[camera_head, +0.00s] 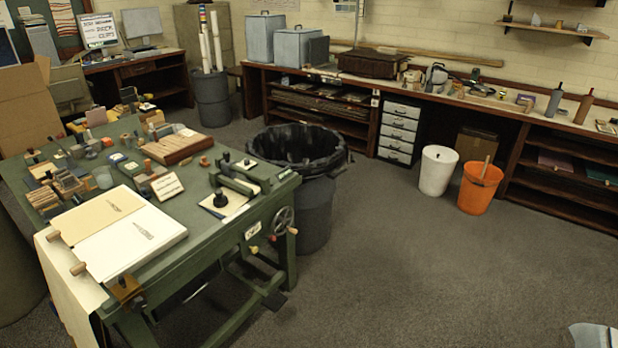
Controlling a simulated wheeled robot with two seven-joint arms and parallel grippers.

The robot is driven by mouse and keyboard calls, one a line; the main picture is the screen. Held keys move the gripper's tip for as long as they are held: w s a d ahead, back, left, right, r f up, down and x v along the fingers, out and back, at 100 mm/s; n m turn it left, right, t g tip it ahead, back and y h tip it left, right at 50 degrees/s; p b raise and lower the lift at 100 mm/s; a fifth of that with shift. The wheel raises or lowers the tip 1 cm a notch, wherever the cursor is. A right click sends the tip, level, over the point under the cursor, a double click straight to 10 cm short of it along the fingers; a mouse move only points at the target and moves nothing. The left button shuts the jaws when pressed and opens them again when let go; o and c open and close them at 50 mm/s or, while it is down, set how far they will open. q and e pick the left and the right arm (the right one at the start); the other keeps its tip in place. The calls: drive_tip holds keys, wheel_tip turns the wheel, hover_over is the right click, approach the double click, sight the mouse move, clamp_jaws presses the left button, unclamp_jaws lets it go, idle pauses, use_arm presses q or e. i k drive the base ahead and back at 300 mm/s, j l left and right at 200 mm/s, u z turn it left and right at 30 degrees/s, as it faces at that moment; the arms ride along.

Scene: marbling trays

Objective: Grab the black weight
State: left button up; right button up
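A small black object with an upright knob (220,198) sits on a pale sheet on the green table (190,225) at the left. It looks like a black weight, but it is too small to be sure. Just behind it, a dark bar-shaped device (243,178) lies near the table's right end. Neither of my grippers shows clearly in the head view, and nothing is seen touching the black object.
An open book (125,235), wooden blocks (178,146) and several small tools crowd the green table. A black bin (315,205) stands against its far right side. White (438,171) and orange (480,188) buckets stand by the back bench.

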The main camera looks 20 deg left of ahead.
sight(220, 200)
drive_tip(key=i+l+z, duration=0.2)
drive_tip(key=i, duration=0.65)
drive_tip(key=i+l+z, duration=0.15)
drive_tip(key=i, duration=0.65)
drive_tip(key=i+u, duration=0.3)
drive_tip(key=u, duration=0.15)
drive_tip(key=i+l+u, duration=0.2)
drive_tip(key=u, duration=0.3)
drive_tip(key=i+l+u, duration=0.3)
drive_tip(key=u, duration=0.15)
drive_tip(key=i+l+u, duration=0.25)
drive_tip(key=l+u, duration=0.2)
drive_tip(key=j, duration=0.05)
